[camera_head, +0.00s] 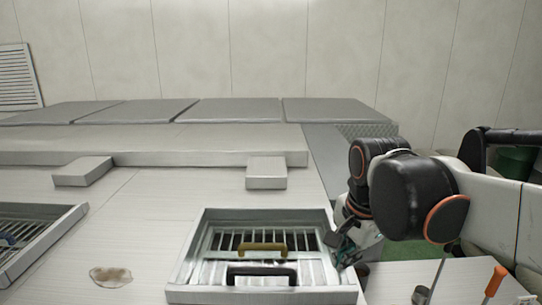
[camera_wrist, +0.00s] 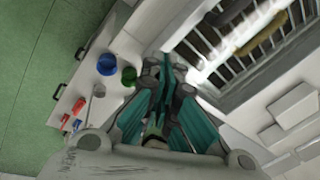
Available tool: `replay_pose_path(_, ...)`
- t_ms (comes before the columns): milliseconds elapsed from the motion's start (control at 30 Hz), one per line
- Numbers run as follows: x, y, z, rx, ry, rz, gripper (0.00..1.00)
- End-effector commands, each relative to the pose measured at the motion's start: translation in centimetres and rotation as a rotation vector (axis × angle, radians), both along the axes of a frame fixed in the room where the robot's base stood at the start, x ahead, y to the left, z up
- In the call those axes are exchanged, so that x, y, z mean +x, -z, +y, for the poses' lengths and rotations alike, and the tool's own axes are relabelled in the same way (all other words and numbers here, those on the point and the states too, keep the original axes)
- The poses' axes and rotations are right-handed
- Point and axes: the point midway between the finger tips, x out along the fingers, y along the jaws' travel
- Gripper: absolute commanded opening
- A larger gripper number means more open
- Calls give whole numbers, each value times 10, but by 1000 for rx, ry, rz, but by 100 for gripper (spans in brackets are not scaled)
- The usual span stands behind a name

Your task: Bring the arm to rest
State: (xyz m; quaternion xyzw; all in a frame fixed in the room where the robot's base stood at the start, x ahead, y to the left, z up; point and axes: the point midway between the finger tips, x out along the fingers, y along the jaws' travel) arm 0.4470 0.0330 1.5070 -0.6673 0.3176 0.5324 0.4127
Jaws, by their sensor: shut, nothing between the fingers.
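My gripper (camera_head: 340,243) is at the right wall of a pale open-topped box with a slatted inside (camera_head: 193,262), in the head view. I cannot tell whether it touches the box. My arm reaches in from the right and bends down to it. In the wrist view my gripper (camera_wrist: 166,62) has its teal fingers together, with nothing between them. There the slatted box (camera_wrist: 222,55) lies to the upper right of the fingers.
A brass-coloured handle (camera_head: 262,247) and a black handle (camera_head: 262,273) show at the box. A second slatted box (camera_head: 42,240) stands left. A brownish patch (camera_head: 111,276) lies between. In the wrist view, blue (camera_wrist: 107,64) and green (camera_wrist: 129,76) round items stand near the fingers.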

Motion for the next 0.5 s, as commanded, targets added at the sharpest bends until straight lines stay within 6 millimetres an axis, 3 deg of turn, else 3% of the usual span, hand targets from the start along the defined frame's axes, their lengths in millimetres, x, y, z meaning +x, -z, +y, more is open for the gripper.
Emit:
replay_pose_path(200,-43,12,-16,-128,-401,-161,0)
replay_pose_path(500,-80,33,-29,-348,-814,-312,0)
